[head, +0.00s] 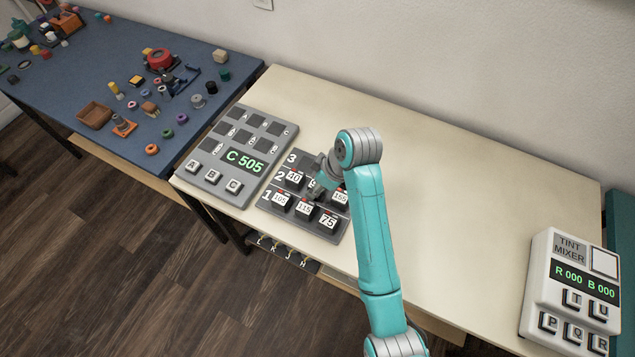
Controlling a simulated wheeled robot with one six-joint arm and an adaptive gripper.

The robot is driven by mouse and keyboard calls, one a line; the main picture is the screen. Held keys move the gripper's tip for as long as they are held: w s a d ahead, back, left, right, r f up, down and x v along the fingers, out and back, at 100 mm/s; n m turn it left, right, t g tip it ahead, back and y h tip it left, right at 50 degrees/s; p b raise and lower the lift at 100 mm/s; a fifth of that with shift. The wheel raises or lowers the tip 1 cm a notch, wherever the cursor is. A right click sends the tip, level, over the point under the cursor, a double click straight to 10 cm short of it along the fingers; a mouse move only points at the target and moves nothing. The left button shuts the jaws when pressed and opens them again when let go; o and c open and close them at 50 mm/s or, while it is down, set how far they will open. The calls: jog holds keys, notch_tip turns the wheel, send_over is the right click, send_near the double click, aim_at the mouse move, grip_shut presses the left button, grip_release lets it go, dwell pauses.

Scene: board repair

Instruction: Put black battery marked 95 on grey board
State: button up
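The grey board (211,151) lies on the pale table, left of the dark rack. It has several dark square slots, a green display reading C 505 and buttons A, B and C. The dark rack (264,201), with rows numbered 1 to 3, holds several black batteries with white labels. I read 105 (280,200), 115 (304,208), 75 (327,221), 40 (293,177) and what looks like 155 (340,197). My gripper (314,190) is over the middle of row 2. It mostly covers a label starting with 9; the full number is hidden. Its finger opening is too small to tell.
A white tint mixer (565,258) with green digits and buttons stands at the table's right end. A blue table (115,50) at left carries many small parts and a brown tray (94,115). Lettered hooks hang below the table's front edge. The pale tabletop (460,200) between rack and mixer is clear.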

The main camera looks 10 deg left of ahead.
jog(key=shift+f, duration=0.45)
jog(key=o, duration=1.3)
jog(key=shift+r, duration=0.1)
jog(key=v, duration=0.7)
jog(key=shift+d+r, duration=0.1)
jog(key=shift+r, duration=0.05)
